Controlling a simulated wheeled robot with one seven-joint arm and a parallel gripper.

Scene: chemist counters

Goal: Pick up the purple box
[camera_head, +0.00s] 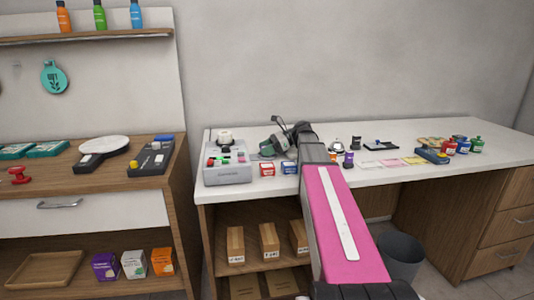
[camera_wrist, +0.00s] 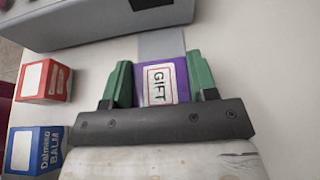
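A purple box (camera_wrist: 184,72) with a white label reading "GIFT" shows in the wrist view, between the two green fingers of my gripper (camera_wrist: 161,85). The fingers lie flush against its left and right sides with no gap showing, so my gripper looks shut on it. Its lower part is hidden by the gripper, and I cannot tell whether it still touches the counter. Another purple box (camera_head: 105,266) stands on the lower shelf of the left cabinet.
A red box (camera_wrist: 43,80) and a blue balm box (camera_wrist: 35,150) stand left of my gripper on the white counter (camera_wrist: 255,60). A small purple bottle (camera_head: 348,159) and other small items stand right of my arm.

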